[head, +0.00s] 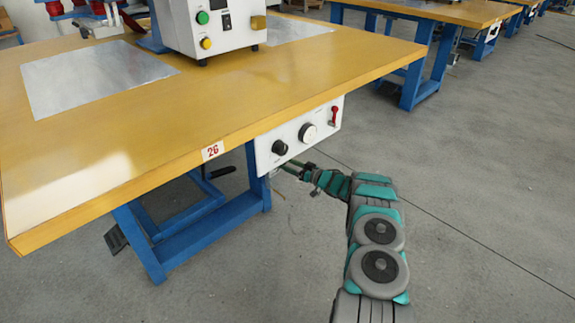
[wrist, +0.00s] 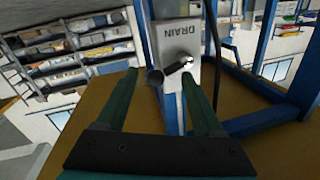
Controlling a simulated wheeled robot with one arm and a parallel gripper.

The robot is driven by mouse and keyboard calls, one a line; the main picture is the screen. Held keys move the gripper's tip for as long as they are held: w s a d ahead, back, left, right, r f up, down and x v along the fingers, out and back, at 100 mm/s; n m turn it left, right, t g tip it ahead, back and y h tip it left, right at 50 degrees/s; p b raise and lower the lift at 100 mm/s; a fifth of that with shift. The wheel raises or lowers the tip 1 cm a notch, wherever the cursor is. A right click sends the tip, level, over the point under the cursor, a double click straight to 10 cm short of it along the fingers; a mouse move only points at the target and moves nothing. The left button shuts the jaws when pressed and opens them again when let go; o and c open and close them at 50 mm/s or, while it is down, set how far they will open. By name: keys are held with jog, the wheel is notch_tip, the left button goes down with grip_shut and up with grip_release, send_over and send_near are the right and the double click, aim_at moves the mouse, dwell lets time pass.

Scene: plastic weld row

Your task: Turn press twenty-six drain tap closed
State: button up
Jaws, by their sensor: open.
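The drain tap (wrist: 176,68) shows in the wrist view on a grey plate (wrist: 190,40) marked DRAIN. It has a bright metal part and a dark handle end (wrist: 154,77) pointing left and toward the camera. My gripper (wrist: 160,76) is open, with one finger on each side of the dark handle; I cannot tell whether either finger touches it. In the head view my gripper (head: 298,167) is just below the control box (head: 300,137) under the table marked 26 (head: 212,151). The tap cannot be made out there.
The box carries a black knob (head: 280,147), a white dial (head: 308,132) and a red lever (head: 334,115). The wooden tabletop (head: 130,130) overhangs blue legs (head: 210,235). A black hose (wrist: 214,45) runs beside the plate. The floor to the right is clear.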

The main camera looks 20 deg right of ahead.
grip_shut()
dwell(0.5)
jog(key=n, duration=0.1)
jog(key=n+b, duration=0.1)
jog(key=n, duration=0.1)
jog(key=a+r+n, duration=0.1)
jog(key=shift+s+g, duration=0.25)
jog(key=shift+g, duration=0.15)
jog(key=shift+c, duration=1.5)
grip_release()
jog(key=o, duration=0.3)
jog(key=shift+r+h, duration=0.15)
jog(key=shift+h, duration=0.25)
